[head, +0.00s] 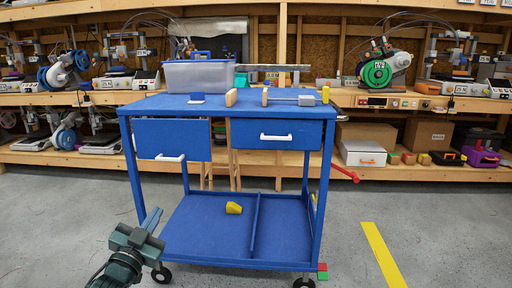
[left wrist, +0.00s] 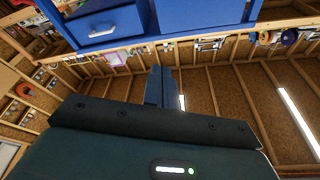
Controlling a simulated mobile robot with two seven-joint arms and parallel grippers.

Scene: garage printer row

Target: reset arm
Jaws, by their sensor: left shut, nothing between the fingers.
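My left gripper (head: 152,219) is low at the left front of the blue cart (head: 190,247) in the head view, pointing up beside the cart's lower shelf. Its fingers are shut and empty. In the left wrist view the shut fingers (left wrist: 158,86) stand upright in the middle, with the cart's blue underside and a drawer (left wrist: 110,22) above and beyond them. The gripper looks apart from the cart, though the gap to the near left leg is hard to judge. My right gripper is in neither view.
The cart top carries a clear bin (head: 199,77) and small tools. Its left drawer (head: 172,140) looks pulled out; the right drawer (head: 277,134) looks shut. A yellow block (head: 234,208) lies on the lower shelf. Wooden shelves with printers stand behind.

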